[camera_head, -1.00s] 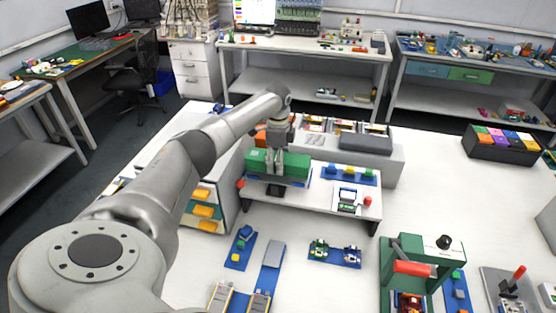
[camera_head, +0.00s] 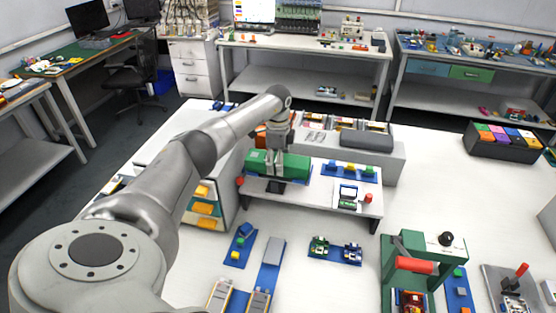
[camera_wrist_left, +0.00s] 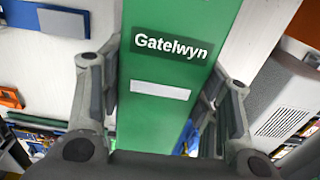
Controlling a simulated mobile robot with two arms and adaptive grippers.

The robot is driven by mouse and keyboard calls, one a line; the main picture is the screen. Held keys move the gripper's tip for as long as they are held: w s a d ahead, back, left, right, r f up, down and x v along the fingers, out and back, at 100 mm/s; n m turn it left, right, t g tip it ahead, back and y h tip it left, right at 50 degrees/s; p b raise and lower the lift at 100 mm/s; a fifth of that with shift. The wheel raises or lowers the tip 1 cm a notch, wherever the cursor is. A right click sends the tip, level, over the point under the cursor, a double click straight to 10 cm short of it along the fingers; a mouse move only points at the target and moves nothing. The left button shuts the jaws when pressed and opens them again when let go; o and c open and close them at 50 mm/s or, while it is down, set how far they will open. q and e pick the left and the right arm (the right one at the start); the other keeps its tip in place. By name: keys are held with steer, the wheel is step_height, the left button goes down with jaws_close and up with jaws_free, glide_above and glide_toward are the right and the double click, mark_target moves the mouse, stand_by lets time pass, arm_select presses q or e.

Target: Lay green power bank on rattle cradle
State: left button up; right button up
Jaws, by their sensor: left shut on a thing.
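The green power bank (camera_head: 295,168) is a long green box above the raised white shelf in the middle of the head view. In the left wrist view its face (camera_wrist_left: 165,90) carries the name Gatelwyn and a white label. My left gripper (camera_head: 267,165) is shut on it near its middle, one finger on each side. Under it are blue edges and a dark piece (camera_head: 276,187), which appear to be the rattle cradle. The bank hides most of this, and I cannot tell whether bank and cradle touch. My right gripper is not in view.
A blue mat (camera_head: 363,177) with small blocks lies right of the bank on the shelf. A red button (camera_head: 369,198) and a small device (camera_head: 347,196) are near. A grey unit (camera_head: 366,141) stands behind. A green press (camera_head: 410,262) stands front right.

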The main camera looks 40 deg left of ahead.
arm_select(q)
steer(key=shift+f, duration=0.2)
steer(key=o, duration=1.4)
steer(key=shift+c, duration=0.2)
step_height(320, 180, up, 12)
